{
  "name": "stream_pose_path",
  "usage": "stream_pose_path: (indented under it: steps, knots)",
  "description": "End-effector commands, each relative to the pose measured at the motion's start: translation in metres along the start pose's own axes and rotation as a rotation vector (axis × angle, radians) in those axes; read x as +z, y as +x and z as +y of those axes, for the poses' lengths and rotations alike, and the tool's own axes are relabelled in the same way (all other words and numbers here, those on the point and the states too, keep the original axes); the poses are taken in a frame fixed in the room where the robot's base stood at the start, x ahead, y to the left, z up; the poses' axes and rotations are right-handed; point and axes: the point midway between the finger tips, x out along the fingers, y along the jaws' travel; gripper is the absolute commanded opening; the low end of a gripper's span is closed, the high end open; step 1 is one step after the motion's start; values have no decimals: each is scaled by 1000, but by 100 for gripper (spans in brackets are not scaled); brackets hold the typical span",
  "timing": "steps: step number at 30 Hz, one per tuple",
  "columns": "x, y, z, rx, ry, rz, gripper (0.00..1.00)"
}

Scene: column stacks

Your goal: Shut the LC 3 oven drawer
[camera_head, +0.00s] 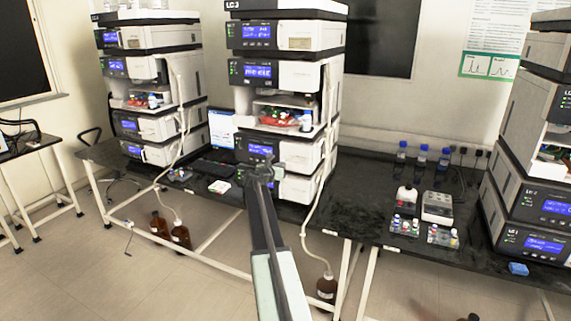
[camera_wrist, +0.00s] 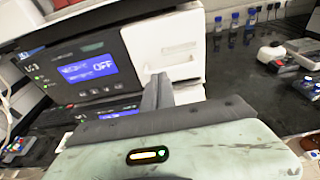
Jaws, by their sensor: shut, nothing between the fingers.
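The LC 3 stack (camera_head: 285,70) stands in the middle of the bench in the head view, with its label on the top module. My gripper (camera_head: 262,172) is shut and empty in front of a lower module of this stack. In the wrist view, my gripper (camera_wrist: 158,85) points at the lower edge of a white front panel (camera_wrist: 165,45), beside a dark panel with a blue display (camera_wrist: 88,70) reading "OFF". The white panel looks slightly proud of the dark panel; how far it stands out is hard to tell. Whether the fingertips touch it is unclear.
A similar stack (camera_head: 150,65) stands at left, another (camera_head: 545,150) at right. Tubing (camera_head: 310,205) hangs at the LC 3 stack's right front. Blue-capped bottles (camera_head: 422,155) and vial racks (camera_head: 443,236) stand on the bench at right. Brown bottles (camera_head: 180,233) stand below the bench.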

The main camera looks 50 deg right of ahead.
Motion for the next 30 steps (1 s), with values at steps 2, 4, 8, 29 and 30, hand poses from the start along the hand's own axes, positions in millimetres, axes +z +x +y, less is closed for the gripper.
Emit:
stream_pose_path:
  steps: [2, 4, 8, 29, 30]
  knots:
    - [2, -29, -3, 1, 0, 1, 0]
    - [2, -48, -3, 1, 0, 2, 0]
    - [1, -75, -3, 0, 1, 2, 0]
    - [-6, -123, 42, 53, -10, 3, 0]
    - [-10, -139, 65, 83, -16, 3, 0]
